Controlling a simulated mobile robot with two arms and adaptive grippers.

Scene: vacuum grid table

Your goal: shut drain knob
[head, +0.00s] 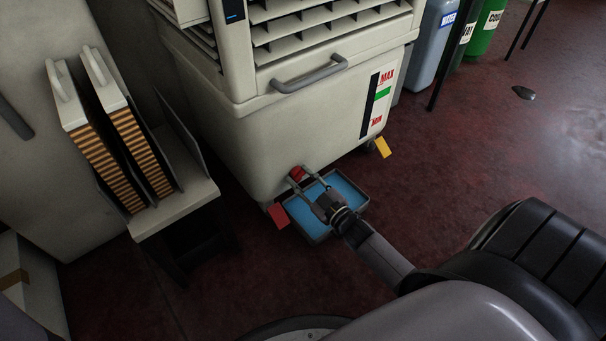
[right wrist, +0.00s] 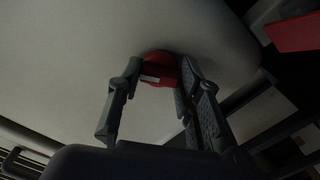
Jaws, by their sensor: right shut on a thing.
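The red drain knob (head: 297,173) is low on the front of the white cooler unit (head: 260,140). My right gripper (head: 302,182) reaches it from the lower right and is shut on it. In the right wrist view the red knob (right wrist: 160,69) sits between the two fingertips of my right gripper (right wrist: 158,78), with a pale mark on its lower edge. The knob's sides are partly hidden by the fingers. My left gripper is not in view.
A shallow tray of blue water (head: 340,186) lies on the floor under the knob. A red tag (head: 279,216) and a yellow tag (head: 383,147) are at the unit's base. A stand with two slatted filter panels (head: 140,145) is at left. Open floor lies to the right.

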